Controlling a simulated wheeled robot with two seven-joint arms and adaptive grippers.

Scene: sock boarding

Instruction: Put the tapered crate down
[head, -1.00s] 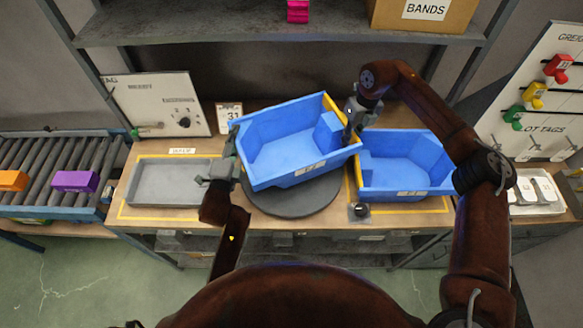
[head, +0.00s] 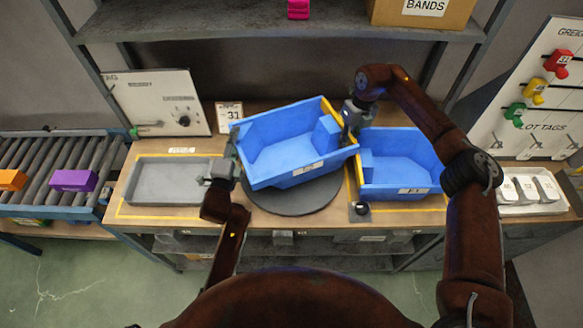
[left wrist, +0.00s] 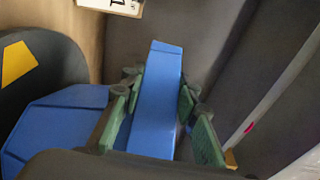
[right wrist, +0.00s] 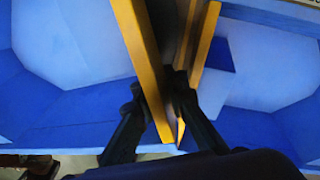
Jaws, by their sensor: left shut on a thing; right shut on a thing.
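The tapered crate (head: 285,155) is a blue open bin with a yellow rim on its right end. It is held tilted over a dark round turntable (head: 300,203), its right end higher in the head view. My left gripper (head: 226,166) is shut on its left wall, which shows between the green-padded fingers in the left wrist view (left wrist: 158,100). My right gripper (head: 350,122) is shut on its yellow-rimmed end, seen in the right wrist view (right wrist: 160,95). Whether the crate's underside touches the turntable is hidden.
A second blue crate (head: 400,180) stands close on the right inside a yellow outline. A grey shallow tray (head: 165,190) lies to the left. A small card marked 31 (head: 229,114) stands behind. A shelf (head: 280,25) crosses above the bench's back.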

